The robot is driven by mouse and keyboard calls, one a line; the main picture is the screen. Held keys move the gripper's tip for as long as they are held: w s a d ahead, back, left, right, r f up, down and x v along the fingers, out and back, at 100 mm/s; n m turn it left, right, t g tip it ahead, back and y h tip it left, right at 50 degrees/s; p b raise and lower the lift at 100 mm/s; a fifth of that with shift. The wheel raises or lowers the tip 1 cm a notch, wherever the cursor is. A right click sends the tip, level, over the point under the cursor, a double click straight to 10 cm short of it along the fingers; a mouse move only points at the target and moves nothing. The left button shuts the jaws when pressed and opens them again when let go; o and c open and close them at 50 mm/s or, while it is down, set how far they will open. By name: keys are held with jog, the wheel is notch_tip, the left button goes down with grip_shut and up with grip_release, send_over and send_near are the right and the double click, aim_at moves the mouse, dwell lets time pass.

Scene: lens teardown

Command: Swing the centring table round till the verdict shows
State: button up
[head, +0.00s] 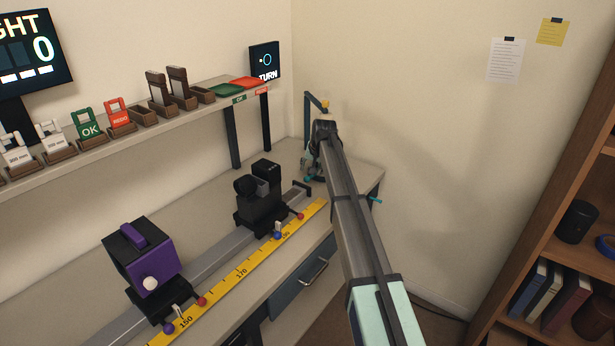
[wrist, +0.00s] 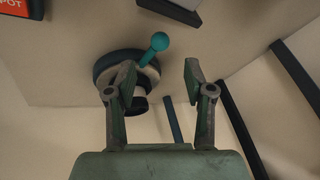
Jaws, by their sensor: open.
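The centring table (wrist: 106,66) is a round dark disc with a pale centre in the wrist view. Its teal lever (wrist: 151,48) ends in a ball knob (wrist: 160,41). My gripper (wrist: 160,72) is open, with nothing between its fingers. The knob appears between and just past the fingertips; the left finger covers part of the disc. I cannot tell whether it touches. In the head view my arm hides most of the table at the bench's far end. A small screen (head: 265,61) there reads "TURN" under a ring symbol.
A rail with a purple-black unit (head: 143,257) and a black unit (head: 260,199) runs along the bench beside a yellow scale (head: 238,276). A shelf above holds cards, wooden holders, a green tray (head: 228,90) and a red tray (head: 248,83). A bookcase (head: 556,255) stands right.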

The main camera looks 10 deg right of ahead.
aim_at(307, 177)
jog(key=p+x, duration=0.1)
jog(key=x, duration=0.6)
jog(key=shift+f, duration=0.1)
grip_shut()
